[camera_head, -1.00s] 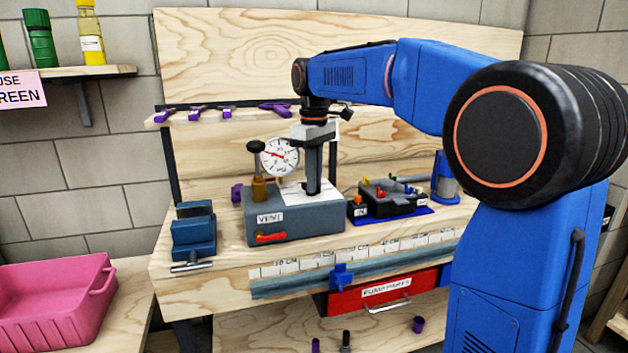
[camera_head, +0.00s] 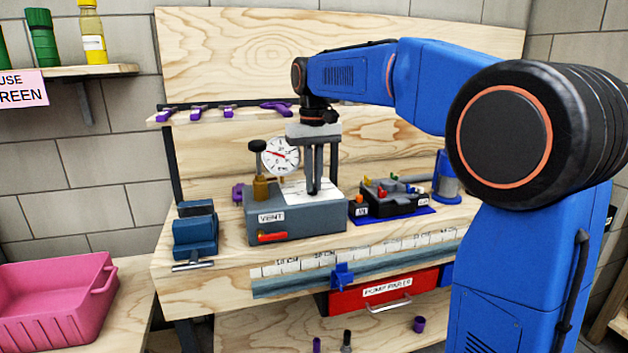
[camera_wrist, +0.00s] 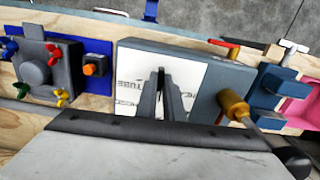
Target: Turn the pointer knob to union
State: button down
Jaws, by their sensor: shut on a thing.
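My gripper (camera_head: 313,190) points straight down over the white label plate (camera_head: 294,190) on top of the grey vent box (camera_head: 290,220). In the wrist view my gripper (camera_wrist: 161,85) is shut on a small dark pointer knob (camera_wrist: 161,71), mostly hidden between the fingers. The white plate (camera_wrist: 130,72) carries printed lettering partly covered by the fingers, so I cannot read a full union mark or tell where the pointer aims.
A brass-based post (camera_head: 260,188) and a round dial gauge (camera_head: 280,156) stand left of my gripper. A red vent lever (camera_head: 272,237) is on the box front. A black valve block (camera_head: 390,196) sits to the right, and a blue vise (camera_head: 195,230) to the left.

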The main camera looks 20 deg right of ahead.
jog(key=shift+m, duration=0.3)
jog(key=c, duration=1.9)
grip_release()
jog(key=shift+o, duration=0.2)
jog(key=shift+r, duration=0.1)
notch_tip(320, 180, up, 17)
jog(key=shift+r, duration=0.15)
